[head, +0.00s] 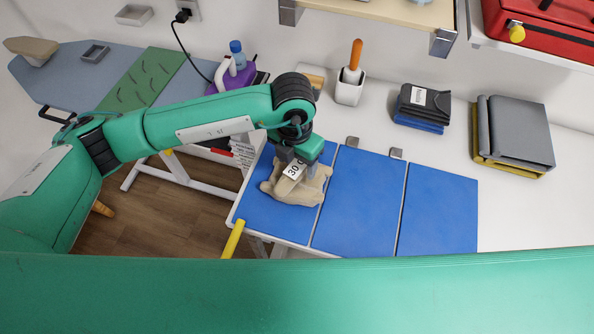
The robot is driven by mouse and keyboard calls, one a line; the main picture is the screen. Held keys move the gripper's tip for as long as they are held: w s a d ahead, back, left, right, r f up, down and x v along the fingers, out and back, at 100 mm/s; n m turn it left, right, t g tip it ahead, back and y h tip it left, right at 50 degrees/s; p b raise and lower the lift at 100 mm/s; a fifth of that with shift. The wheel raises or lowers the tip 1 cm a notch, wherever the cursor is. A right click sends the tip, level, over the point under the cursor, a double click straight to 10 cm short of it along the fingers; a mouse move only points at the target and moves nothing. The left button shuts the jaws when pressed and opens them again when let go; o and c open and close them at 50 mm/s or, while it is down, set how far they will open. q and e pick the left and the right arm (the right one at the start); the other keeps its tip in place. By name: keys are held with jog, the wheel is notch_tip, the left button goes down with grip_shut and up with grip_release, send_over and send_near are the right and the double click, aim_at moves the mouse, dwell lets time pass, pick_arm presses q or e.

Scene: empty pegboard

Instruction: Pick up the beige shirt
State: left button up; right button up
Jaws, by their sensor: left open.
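The beige shirt (299,190) lies crumpled on the left blue panel (262,214) of the white table. A white tag (294,168) reading "30" shows at its top. My left gripper (289,160) points down right over the shirt, at its upper edge by the tag. Its jaws are open, and the fingertips are partly hidden, so I cannot tell whether fabric lies between them. My right gripper is not in view.
Two more blue panels (437,212) lie clear to the right. Folded dark clothes (423,104) and a folded grey stack (515,132) sit behind. An ironing board (60,75) is left.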

pick_arm(q)
notch_tip(320, 180, down, 2)
jog(key=shift+f+b, duration=0.25)
jog(key=shift+b, duration=0.15)
dwell(0.8)
jog(key=c, duration=1.2)
jog(key=shift+r, duration=0.1)
